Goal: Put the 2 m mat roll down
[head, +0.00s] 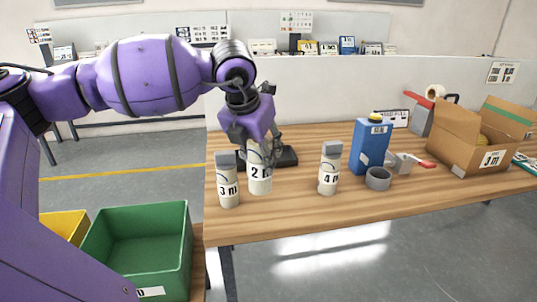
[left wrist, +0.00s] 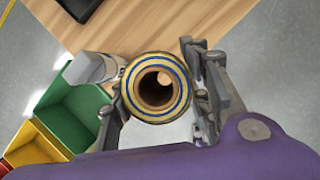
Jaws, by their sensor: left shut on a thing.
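The 2 m mat roll (head: 260,179) stands upright at the left part of the wooden table (head: 300,215). My left gripper (head: 259,143) is above it with its fingers around its upper part. In the left wrist view I look down into the roll's hollow end (left wrist: 155,88), with the left gripper's fingers (left wrist: 158,112) on both sides of it. I cannot tell whether the roll's base touches the table. My right gripper is not in view.
A blue can (head: 371,145), a grey tape roll (head: 378,179) and a cardboard box (head: 466,145) are further right. A green bin (head: 140,245) is at lower left. The table's front middle is clear.

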